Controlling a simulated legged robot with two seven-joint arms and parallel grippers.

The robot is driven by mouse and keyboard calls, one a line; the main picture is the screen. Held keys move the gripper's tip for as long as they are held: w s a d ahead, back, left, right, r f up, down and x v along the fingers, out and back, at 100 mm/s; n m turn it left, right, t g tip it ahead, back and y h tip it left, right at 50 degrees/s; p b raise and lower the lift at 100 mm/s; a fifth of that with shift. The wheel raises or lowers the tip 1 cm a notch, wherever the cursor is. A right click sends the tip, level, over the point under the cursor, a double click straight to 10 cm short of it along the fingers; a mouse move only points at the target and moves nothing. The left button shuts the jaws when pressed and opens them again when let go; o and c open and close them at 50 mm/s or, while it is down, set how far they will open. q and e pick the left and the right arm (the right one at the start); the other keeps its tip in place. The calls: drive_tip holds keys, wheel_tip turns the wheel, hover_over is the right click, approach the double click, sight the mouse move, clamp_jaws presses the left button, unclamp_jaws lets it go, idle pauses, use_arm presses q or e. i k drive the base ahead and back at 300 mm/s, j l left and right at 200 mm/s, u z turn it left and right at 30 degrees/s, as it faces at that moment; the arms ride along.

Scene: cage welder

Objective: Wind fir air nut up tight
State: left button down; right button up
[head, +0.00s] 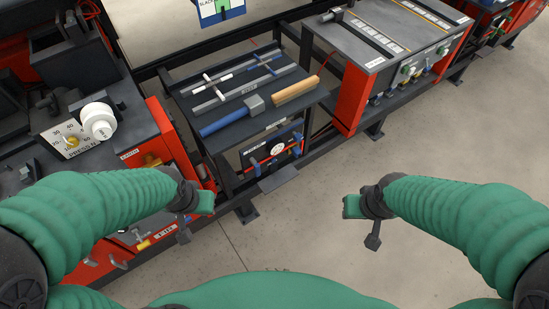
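No part can be read for certain as the fir air nut; the labels are too small. On the left machine a white ribbed knob (99,123) stands beside a white dial plate (67,139) with numbers and a brass centre. Small brass fittings (151,160) sit on the red panel below, partly near my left arm. My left gripper (195,218) is in front of that machine's lower right corner, fingers apart and empty. My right gripper (361,222) is over bare floor, fingers apart and empty, far from any fitting.
A dark tool shelf (243,140) holds a blue-handled hammer (230,115), a wooden-handled tool (296,91) and T-handled bars. A gauge panel (275,149) hangs below it. A grey-topped red machine (385,45) stands at right. The floor (290,225) between my arms is clear.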

sight(297, 137)
drive_tip(key=i+l+z, duration=0.25)
drive_tip(key=i, duration=0.2)
drive_tip(key=i+z, duration=0.3)
drive_tip(key=i+j, duration=0.05)
drive_tip(key=i, duration=0.05)
